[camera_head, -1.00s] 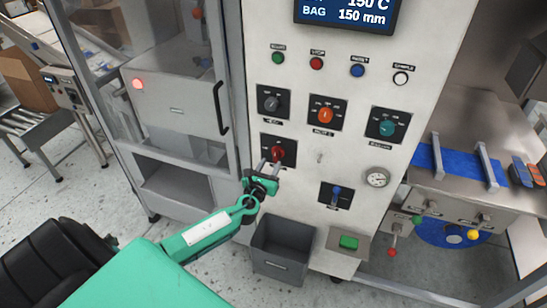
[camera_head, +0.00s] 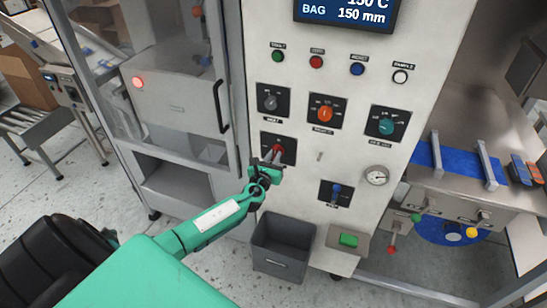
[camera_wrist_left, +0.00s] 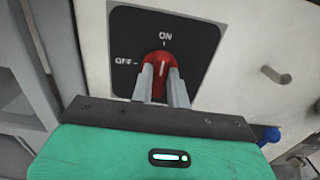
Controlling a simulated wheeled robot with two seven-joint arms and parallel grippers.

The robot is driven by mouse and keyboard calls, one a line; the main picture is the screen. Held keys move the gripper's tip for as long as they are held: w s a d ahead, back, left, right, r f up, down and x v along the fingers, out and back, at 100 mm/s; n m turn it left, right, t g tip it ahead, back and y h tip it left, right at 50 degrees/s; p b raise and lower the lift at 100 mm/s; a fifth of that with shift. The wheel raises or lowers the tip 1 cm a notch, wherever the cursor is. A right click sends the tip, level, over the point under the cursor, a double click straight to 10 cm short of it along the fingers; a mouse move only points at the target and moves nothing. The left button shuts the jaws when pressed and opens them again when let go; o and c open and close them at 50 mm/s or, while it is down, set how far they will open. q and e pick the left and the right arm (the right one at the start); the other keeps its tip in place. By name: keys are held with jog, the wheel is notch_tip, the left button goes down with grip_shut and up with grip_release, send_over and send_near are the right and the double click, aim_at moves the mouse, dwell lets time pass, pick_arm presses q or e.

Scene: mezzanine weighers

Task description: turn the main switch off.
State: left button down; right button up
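The main switch is a red rotary knob (camera_head: 279,148) on a black plate, low on the left of the light panel. In the left wrist view the knob (camera_wrist_left: 161,58) has its white mark upright, toward ON; OFF is printed to its left. My left gripper (camera_head: 272,157) is at the knob, coming from below. Its two fingers (camera_wrist_left: 160,78) are drawn close together, one on each side of the knob's lower part, and look closed on it. The exact contact is hidden by the fingertips. My right gripper is not in view.
Above the switch are a grey knob (camera_head: 270,100), an orange knob (camera_head: 324,113) and a teal knob (camera_head: 386,126). A blue-handled switch (camera_head: 336,189) and a gauge (camera_head: 376,176) are to the right. A grey bin (camera_head: 281,262) stands below; a door handle (camera_head: 219,108) is left.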

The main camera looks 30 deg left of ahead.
pick_arm(q)
jog(key=shift+f+n+b, duration=0.1)
jog(key=shift+n+b, duration=0.2)
jog(key=shift+b, duration=0.1)
jog(key=n+b, duration=0.2)
jog(key=n, duration=0.1)
jog(key=shift+a+f, duration=0.1)
jog(key=n+b, duration=0.3)
jog(key=n, duration=0.1)
jog(key=shift+n, duration=0.3)
jog(key=n+b, duration=0.1)
jog(key=n, duration=0.3)
jog(key=n+b, duration=0.2)
jog(key=n, duration=0.3)
jog(key=shift+s+a+f, duration=0.1)
jog(key=shift+a, duration=0.1)
jog(key=shift+n, duration=0.5)
